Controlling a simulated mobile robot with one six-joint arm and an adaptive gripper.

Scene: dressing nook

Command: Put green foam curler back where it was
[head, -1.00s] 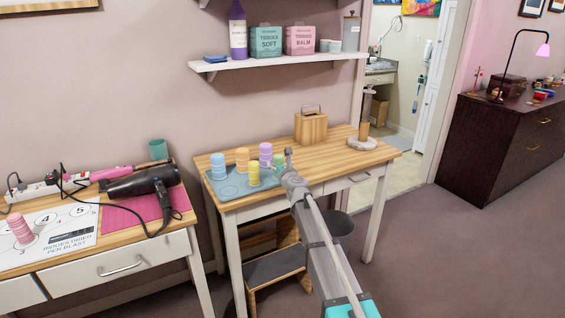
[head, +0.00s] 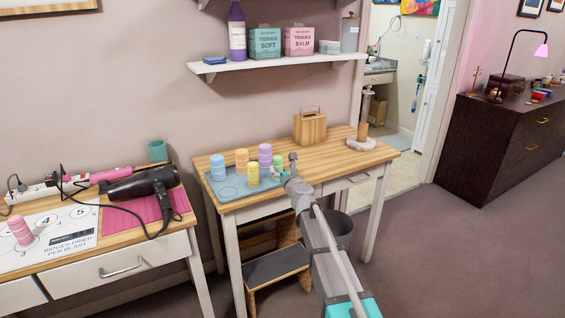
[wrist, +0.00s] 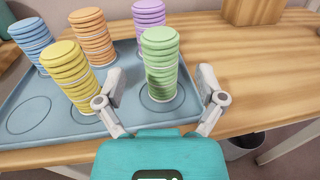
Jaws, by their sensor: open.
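The green foam curler (wrist: 161,66) is a ridged, upright cylinder. It stands on the blue-grey tray (wrist: 58,128), inside a ring outline at the tray's right front. It also shows in the head view (head: 277,162), partly hidden by my arm. My gripper (wrist: 160,82) is open, with one finger to the left of the green curler and one to the right. Gaps show between the fingers and the curler. Yellow (wrist: 68,70), orange (wrist: 92,36), purple (wrist: 148,14) and blue (wrist: 32,40) curlers stand upright on the same tray.
The tray lies on the left of a wooden table (head: 330,153). A wooden box (head: 310,129) and a round-based stand (head: 361,143) are farther right. A hair dryer (head: 140,184) and a pink curler (head: 20,229) are on the left table. The table's right part is mostly clear.

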